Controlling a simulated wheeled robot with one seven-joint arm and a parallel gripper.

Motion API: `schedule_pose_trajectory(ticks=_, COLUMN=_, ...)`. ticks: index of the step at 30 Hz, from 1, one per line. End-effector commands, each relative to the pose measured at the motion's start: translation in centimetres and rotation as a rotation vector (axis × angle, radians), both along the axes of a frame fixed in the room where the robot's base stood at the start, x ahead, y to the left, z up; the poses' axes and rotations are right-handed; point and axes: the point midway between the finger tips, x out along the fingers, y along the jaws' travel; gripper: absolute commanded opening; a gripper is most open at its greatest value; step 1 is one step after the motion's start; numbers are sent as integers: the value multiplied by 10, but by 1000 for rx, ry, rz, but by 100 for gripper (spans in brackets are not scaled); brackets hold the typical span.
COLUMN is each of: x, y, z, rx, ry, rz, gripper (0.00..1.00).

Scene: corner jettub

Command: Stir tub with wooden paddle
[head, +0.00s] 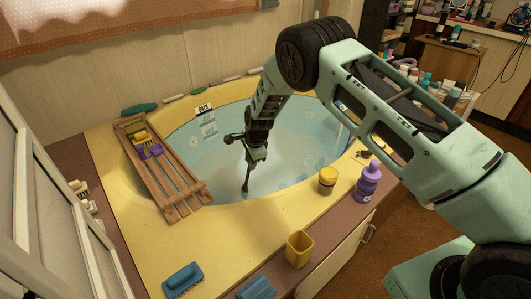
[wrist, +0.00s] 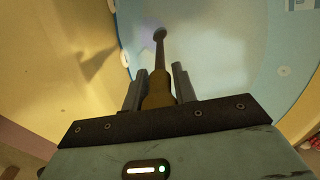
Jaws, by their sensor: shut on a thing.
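My gripper (wrist: 159,92) is shut on the handle of the wooden paddle (wrist: 158,57), which runs out from between the fingers in the wrist view. In the head view my gripper (head: 257,153) is over the tub, and the paddle (head: 246,178) hangs down from it, close to upright, with its lower end at the water near the front edge. The corner tub (head: 188,135) has a yellow rim and pale blue water inside. I cannot tell how deep the paddle's tip reaches.
A wooden rack (head: 178,197) with brushes lies across the tub's left side.

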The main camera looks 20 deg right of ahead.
Motion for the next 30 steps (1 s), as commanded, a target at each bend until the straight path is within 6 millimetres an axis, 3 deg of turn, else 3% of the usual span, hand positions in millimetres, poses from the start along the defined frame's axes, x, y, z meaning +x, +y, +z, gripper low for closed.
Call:
schedule_pose_trajectory(ticks=18, x=37, y=-86, z=-1, rx=1, ry=-3, rz=-1, gripper=0)
schedule_pose_trajectory(ticks=30, x=41, y=-97, z=1, rx=1, ry=-1, rz=2, gripper=0)
